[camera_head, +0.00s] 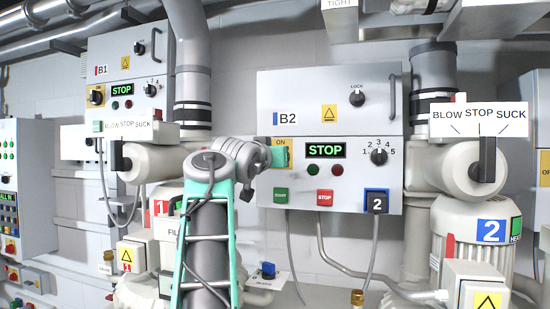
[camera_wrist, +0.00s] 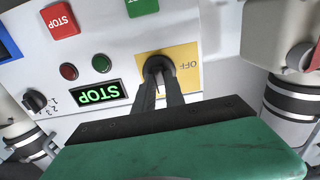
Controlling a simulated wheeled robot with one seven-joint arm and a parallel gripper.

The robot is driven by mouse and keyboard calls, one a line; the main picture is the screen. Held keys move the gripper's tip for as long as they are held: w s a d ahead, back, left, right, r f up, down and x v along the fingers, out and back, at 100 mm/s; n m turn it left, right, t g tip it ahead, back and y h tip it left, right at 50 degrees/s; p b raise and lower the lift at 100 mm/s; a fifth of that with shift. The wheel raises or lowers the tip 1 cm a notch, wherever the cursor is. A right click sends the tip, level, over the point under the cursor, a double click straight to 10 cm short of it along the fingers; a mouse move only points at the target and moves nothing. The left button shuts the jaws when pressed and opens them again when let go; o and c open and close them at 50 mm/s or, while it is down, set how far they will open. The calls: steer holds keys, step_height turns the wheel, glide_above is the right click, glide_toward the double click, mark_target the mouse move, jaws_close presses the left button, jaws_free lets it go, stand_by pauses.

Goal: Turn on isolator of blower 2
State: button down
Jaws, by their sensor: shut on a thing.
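The blower 2 isolator is a black rotary knob (camera_wrist: 157,66) on a yellow plate (camera_wrist: 186,58) at the left side of the B2 panel (camera_head: 330,95). In the head view the plate (camera_head: 284,143) shows "ON" at its top, and my gripper (camera_head: 284,157) covers the knob. In the wrist view, which is upside down, "OFF" shows beside the knob. My gripper (camera_wrist: 161,82) has both dark fingers closed around the knob. The fingers hide most of it, so its exact angle is hard to tell. The B2 display (camera_head: 325,151) reads "STOP" in green.
A grey pipe (camera_head: 193,70) stands left of the panel. A Blow/Stop/Suck lever (camera_head: 487,160) is on the right.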

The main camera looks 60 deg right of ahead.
stand_by(0.3)
steer(key=c, duration=1.4)
jaws_free()
steer(key=s+a+b, duration=0.1)
steer(key=a+b, duration=0.1)
steer(key=a, duration=0.5)
steer(key=shift+s+a+b, duration=0.15)
steer(key=shift+a+b, duration=0.2)
